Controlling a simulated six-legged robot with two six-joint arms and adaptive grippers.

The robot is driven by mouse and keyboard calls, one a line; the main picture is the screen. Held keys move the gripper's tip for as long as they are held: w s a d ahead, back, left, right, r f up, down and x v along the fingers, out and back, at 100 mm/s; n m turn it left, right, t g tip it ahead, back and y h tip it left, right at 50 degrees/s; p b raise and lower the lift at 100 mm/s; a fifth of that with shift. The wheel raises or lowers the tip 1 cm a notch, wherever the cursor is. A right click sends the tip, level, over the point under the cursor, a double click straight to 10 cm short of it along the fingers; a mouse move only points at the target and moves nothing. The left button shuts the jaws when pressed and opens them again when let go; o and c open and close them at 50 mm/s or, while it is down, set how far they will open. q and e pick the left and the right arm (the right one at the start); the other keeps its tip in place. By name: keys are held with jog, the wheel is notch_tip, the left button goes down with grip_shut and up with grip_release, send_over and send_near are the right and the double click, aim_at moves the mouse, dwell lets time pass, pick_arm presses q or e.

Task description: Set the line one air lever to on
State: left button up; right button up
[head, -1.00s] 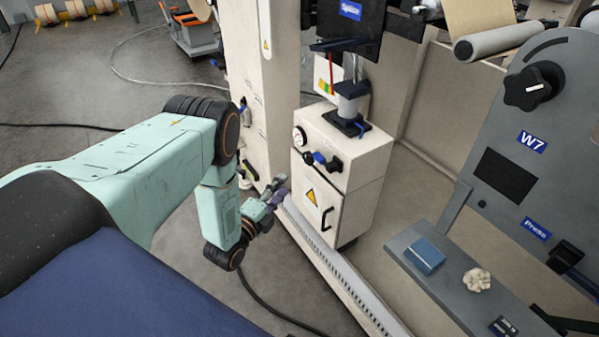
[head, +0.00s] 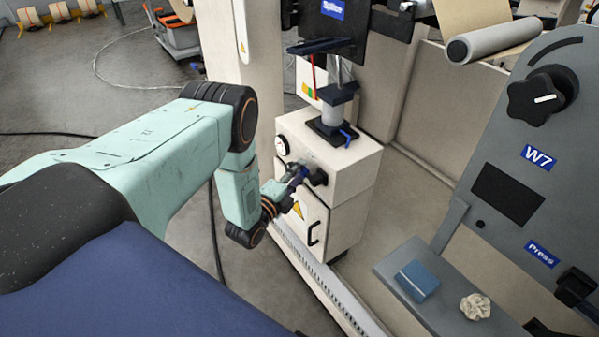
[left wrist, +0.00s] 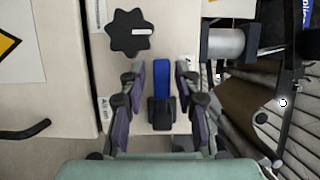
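The blue lever (left wrist: 161,78) has a black base and sits on the pale cabinet front (head: 342,209) below the press-side column. In the left wrist view its handle points toward the top of the picture. My left gripper (left wrist: 161,70) is open, with one purple-grey finger on each side of the lever and a visible gap on both sides. In the head view the left gripper (head: 294,175) is at the cabinet front and largely hides the lever. My right gripper is not in view.
A black lobed knob (left wrist: 130,32) is close beside the lever; a round gauge (head: 281,146) is on the cabinet. A door handle (head: 314,234) is lower down. A grey shelf (head: 440,315) holds a blue box (head: 417,281) and a crumpled pale lump (head: 475,306).

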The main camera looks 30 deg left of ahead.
pick_arm(q)
jog(key=shift+d+r, duration=0.15)
jog(key=shift+d, duration=0.05)
jog(key=c, duration=0.5)
jog(key=shift+a, duration=0.1)
grip_shut()
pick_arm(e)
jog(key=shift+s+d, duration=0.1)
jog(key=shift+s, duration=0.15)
